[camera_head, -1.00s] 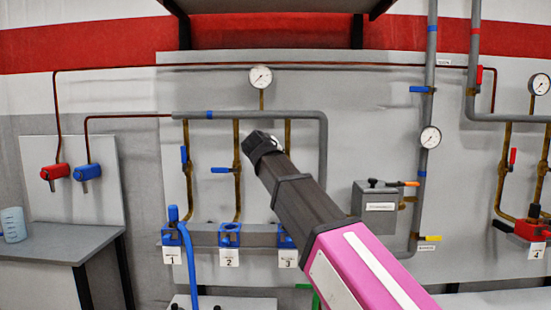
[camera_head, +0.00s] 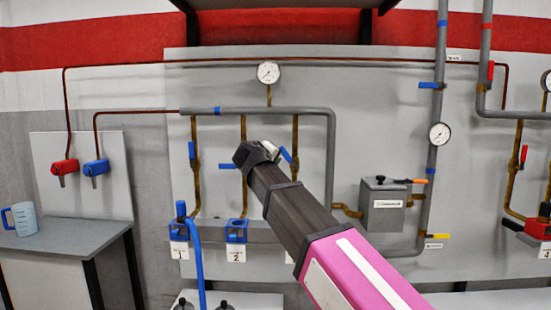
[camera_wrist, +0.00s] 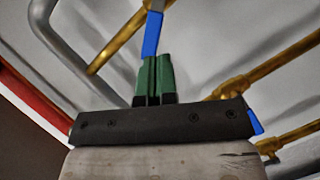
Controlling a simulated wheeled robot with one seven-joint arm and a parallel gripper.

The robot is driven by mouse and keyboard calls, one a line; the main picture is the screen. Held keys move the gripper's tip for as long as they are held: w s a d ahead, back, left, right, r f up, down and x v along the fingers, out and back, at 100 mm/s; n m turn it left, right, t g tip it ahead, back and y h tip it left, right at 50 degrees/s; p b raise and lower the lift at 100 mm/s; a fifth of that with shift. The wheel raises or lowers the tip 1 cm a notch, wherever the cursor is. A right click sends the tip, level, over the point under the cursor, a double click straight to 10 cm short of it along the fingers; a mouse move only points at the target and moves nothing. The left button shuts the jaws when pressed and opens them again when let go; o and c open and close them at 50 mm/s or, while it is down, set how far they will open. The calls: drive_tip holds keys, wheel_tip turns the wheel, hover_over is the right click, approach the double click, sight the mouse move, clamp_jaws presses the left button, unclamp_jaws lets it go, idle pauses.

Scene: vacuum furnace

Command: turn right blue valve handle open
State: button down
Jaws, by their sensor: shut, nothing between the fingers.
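The right blue valve handle (camera_head: 287,155) sits on the third brass pipe and shows just right of my gripper in the head view. It is tilted, its upper end to the left. My gripper (camera_head: 268,148) is beside it, its fingertips mostly hidden by the gripper body. In the wrist view my green fingers (camera_wrist: 154,80) are shut together with nothing between them. A blue handle (camera_wrist: 152,35) lies just beyond their tips; I cannot tell if they touch. Another blue handle piece (camera_wrist: 255,122) shows at the right edge of the gripper body.
The left blue handle (camera_head: 192,150) is upright and the middle one (camera_head: 228,166) is level. A grey box (camera_head: 384,205) stands on the right. A pressure gauge (camera_head: 268,73) is above the pipes. A blue hose (camera_head: 195,260) rises at lower left. A bench with a jug (camera_head: 24,219) stands far left.

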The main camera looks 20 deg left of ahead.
sight(288, 158)
drive_tip(key=s+a+f+n+t+h, duration=0.3)
drive_tip(key=a+f+n+t+h, duration=0.3)
drive_tip(key=a+f+n, duration=0.25)
drive_tip(key=s+d+r+x, duration=0.1)
drive_tip(key=d+x, duration=0.1)
drive_tip(key=x, duration=1.1)
drive_tip(key=shift+s+r, duration=0.2)
drive_tip(key=shift+r, duration=0.15)
